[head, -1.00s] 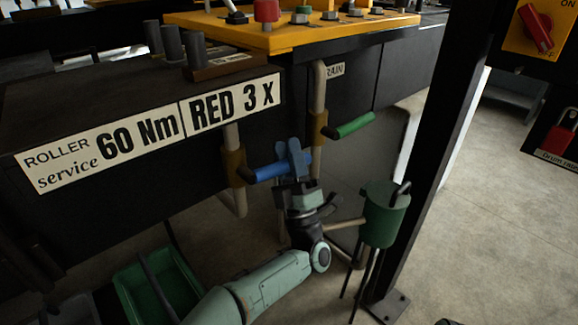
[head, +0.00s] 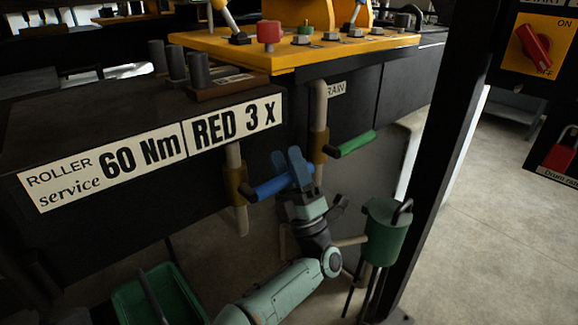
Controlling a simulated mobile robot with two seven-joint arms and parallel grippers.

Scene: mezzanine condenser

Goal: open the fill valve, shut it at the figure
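A blue valve handle (head: 268,189) sticks out to the right from a brass-coloured valve body (head: 236,172) on a pale vertical pipe. My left gripper (head: 287,160) is at the outer part of this handle, its blue fingers reaching up across it. Whether the fingers are closed on the handle or only around it I cannot tell. A second valve with a green handle (head: 354,144) sits on another pipe to the right, by a partly hidden label (head: 335,89) reading "RAIN". No label naming the fill valve and no readable gauge shows. My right gripper is not in view.
A green container (head: 386,235) on thin legs stands right of my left wrist, close to a black post (head: 440,140). A green bin (head: 182,287) is at lower left. A dark cabinet labelled "RED 3 X" (head: 233,125) overhangs the handles. Open floor (head: 510,210) lies right.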

